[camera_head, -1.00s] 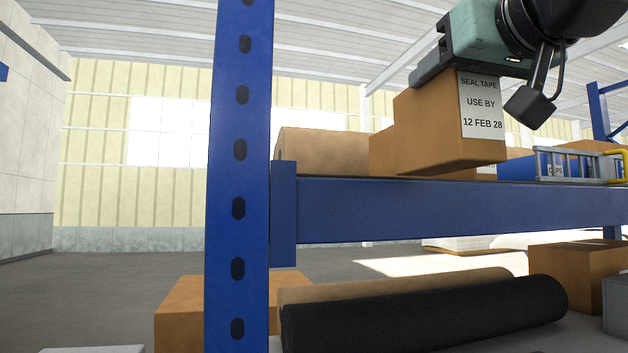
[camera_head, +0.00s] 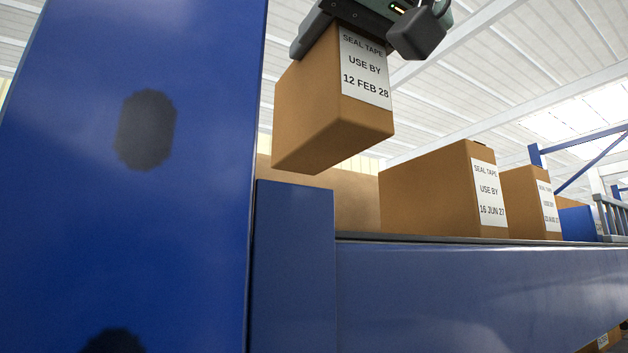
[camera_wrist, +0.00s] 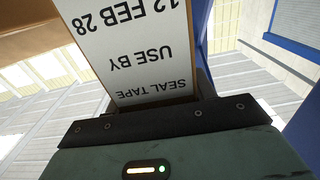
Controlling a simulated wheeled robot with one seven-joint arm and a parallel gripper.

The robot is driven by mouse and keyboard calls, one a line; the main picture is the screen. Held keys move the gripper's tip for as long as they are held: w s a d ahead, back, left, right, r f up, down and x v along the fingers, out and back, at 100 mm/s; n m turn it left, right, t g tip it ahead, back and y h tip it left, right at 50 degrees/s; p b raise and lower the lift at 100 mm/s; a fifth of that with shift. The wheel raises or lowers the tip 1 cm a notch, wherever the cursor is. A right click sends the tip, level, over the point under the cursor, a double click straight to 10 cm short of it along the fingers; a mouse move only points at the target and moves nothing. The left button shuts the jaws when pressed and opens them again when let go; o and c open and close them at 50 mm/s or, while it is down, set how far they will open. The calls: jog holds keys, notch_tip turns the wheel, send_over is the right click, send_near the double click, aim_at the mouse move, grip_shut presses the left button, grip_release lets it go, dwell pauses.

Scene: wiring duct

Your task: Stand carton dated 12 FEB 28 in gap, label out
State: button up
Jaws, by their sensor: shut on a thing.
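The brown carton (camera_head: 315,105) has a white label reading SEAL TAPE, USE BY, 12 FEB 28. My gripper (camera_head: 335,22) is shut on its top and holds it in the air, slightly tilted in the picture, above the shelf. Its label faces the camera side. In the wrist view the label (camera_wrist: 135,45) shows upside down beyond the gripper (camera_wrist: 160,120). The gap lies between the blue upright and a carton labelled 16 JUN 27 (camera_head: 430,190); a brown surface (camera_head: 350,192) shows behind it. The gap's floor is hidden by the beam.
The blue rack upright (camera_head: 60,230) fills the left side, close to the camera. The blue shelf beam (camera_head: 480,290) runs right from it. Another labelled carton (camera_head: 525,195) stands right of the 16 JUN 27 carton, then a blue item (camera_head: 578,222) and a grey rack (camera_head: 612,215).

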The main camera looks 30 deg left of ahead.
aim_at(340, 145)
notch_tip(340, 145, down, 9)
jog(key=shift+d+f, duration=0.1)
dwell(0.4)
jog(key=shift+f, duration=0.1)
jog(key=o, duration=1.4)
jog(key=shift+o, duration=0.2)
